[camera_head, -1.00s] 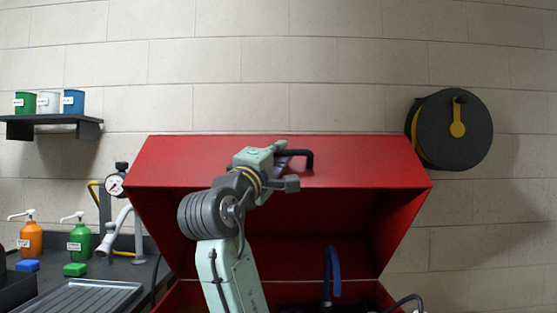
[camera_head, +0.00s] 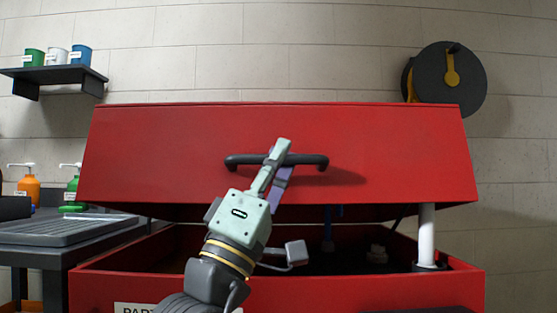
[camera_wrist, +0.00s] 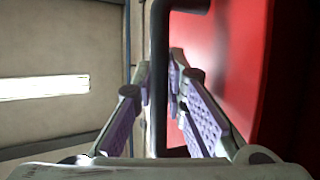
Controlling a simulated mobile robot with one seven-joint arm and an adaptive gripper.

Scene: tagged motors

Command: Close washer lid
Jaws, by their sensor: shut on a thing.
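The red washer lid (camera_head: 160,150) is tilted partly down over the red washer body (camera_head: 400,290), with a dark gap between them. A black bar handle (camera_head: 310,160) runs across the lid's front. My gripper (camera_head: 278,158) is at the middle of this handle, shut on it. In the wrist view the handle (camera_wrist: 160,60) passes between my two purple-padded fingers (camera_wrist: 158,100), with the red lid (camera_wrist: 235,60) to the right. My fingers hide part of the handle in the head view.
A white upright cylinder (camera_head: 427,235) stands at the washer's right inside edge. A dark bench (camera_head: 60,250) with a ribbed tray (camera_head: 65,228) and pump bottles is at the left. A shelf (camera_head: 50,77) with cups and a black reel (camera_head: 445,80) are on the wall.

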